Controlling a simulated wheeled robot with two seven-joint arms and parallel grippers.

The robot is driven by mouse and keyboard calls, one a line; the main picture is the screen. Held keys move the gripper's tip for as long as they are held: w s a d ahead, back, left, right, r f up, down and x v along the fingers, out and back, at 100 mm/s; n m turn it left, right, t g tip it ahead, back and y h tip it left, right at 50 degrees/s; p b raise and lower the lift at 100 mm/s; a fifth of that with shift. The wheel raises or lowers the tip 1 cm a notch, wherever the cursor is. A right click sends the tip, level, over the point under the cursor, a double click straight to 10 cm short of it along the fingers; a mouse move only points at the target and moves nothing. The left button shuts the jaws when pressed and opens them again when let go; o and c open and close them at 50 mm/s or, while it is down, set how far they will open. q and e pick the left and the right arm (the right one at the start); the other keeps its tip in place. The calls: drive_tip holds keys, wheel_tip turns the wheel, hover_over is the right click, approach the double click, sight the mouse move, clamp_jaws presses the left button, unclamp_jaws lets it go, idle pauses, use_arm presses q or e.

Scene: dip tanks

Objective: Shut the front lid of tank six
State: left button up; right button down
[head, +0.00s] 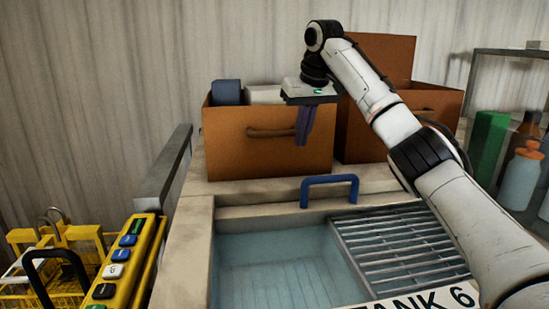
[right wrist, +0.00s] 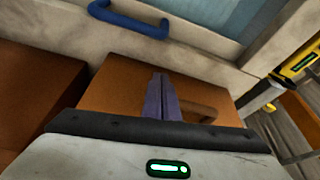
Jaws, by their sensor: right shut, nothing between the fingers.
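Tank six (head: 208,250) stands open in the lower middle of the head view, with pale blue liquid inside. Its label (head: 425,301) reads "TANK 6". A blue handle (head: 330,188) rises at the far edge of the opening; it also shows in the right wrist view (right wrist: 128,24). Whether it belongs to the front lid I cannot tell. My right gripper (head: 303,142) points down beyond the handle, in front of an orange box. Its purple fingers (right wrist: 161,97) are shut and empty, apart from the handle. My left gripper is out of view.
A slatted metal rack (head: 400,243) covers the tank's right part. Orange boxes (head: 230,145) with handles stand behind it. A yellow button panel (head: 126,262) and yellow baskets (head: 80,240) are at left. Bottles (head: 521,172) stand at right. My right arm crosses over the tank's right side.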

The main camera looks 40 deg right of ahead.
drive_tip(key=x, duration=0.9)
drive_tip(key=shift+s+d+f+p, duration=0.1)
drive_tip(key=shift+f+p, duration=0.25)
drive_tip(key=shift+p, duration=0.05)
drive_tip(key=shift+s+a, duration=0.2)
drive_tip(key=shift+s, duration=0.55)
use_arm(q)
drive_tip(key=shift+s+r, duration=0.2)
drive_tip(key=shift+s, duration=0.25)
use_arm(e)
drive_tip(key=shift+s+a+f, duration=0.15)
drive_tip(key=shift+s+a, duration=0.05)
drive_tip(key=shift+s, duration=0.35)
drive_tip(key=shift+s+a+f, duration=0.1)
drive_tip(key=shift+s+a, duration=0.1)
drive_tip(key=shift+s, duration=0.35)
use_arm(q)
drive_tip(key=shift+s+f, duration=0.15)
